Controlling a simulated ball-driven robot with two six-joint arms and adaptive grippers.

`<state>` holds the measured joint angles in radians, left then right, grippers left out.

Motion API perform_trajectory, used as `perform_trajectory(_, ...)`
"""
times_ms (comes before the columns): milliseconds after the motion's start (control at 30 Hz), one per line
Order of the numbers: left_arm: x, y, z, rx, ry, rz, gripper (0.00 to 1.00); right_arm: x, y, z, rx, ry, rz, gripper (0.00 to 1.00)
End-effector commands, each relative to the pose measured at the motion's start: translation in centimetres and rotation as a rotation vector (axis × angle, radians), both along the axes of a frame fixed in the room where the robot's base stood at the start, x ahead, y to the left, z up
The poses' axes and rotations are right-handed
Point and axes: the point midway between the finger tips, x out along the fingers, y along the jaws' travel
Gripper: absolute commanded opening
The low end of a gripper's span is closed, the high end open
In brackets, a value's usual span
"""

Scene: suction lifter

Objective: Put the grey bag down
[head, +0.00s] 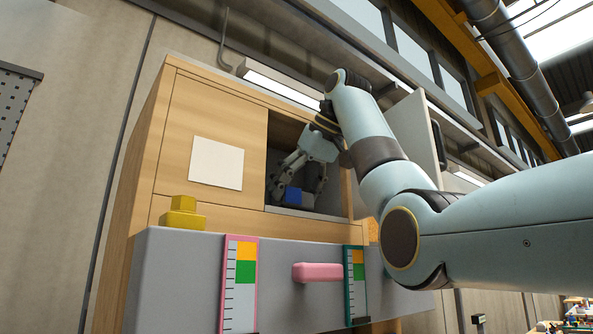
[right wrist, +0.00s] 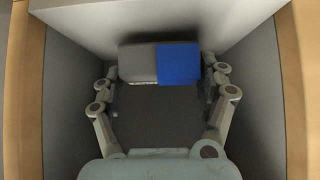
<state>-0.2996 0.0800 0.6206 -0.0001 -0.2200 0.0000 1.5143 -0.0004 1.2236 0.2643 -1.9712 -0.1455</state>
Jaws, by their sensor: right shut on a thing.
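The grey bag (right wrist: 138,65) has a blue right half in the right wrist view. It is inside an open compartment (head: 300,215) of the wooden cabinet. In the head view the bag's blue part (head: 293,196) shows between the fingers. My right gripper (head: 298,188) reaches into the compartment and is shut on the bag; its fingers stand at either side of it in the wrist view (right wrist: 160,88). I cannot tell whether the bag touches the compartment floor. My left gripper is not in view.
Grey compartment walls (right wrist: 75,105) stand close on both sides of my right gripper. A wooden door with a white sheet (head: 215,163) is left of the opening. In front is a grey body (head: 185,275) with a pink handle (head: 318,272), coloured gauges and a yellow block (head: 183,214).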

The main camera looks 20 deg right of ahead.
Motion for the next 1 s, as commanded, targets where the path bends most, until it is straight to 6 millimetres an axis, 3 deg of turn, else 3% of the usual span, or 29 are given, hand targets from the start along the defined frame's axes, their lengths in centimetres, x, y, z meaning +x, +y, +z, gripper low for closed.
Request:
perform_trajectory(133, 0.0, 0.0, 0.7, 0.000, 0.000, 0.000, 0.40, 0.0, 0.0, -1.1, 0.000, 0.001, 0.000, 0.25)
perform_trajectory(500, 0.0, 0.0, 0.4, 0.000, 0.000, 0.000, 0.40, 0.0, 0.0, -1.6, 0.000, 0.000, 0.000, 0.25)
perform_trajectory(533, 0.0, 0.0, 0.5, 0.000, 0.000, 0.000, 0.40, 0.0, 0.0, -1.6, 0.000, 0.000, 0.000, 0.79)
perform_trajectory(700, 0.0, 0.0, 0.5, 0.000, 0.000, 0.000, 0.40, 0.0, 0.0, -1.5, 0.000, 0.001, 0.000, 1.00)
perform_trajectory(1000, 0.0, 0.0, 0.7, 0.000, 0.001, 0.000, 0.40, 0.0, 0.0, -1.3, 0.000, 0.000, 0.000, 1.00)
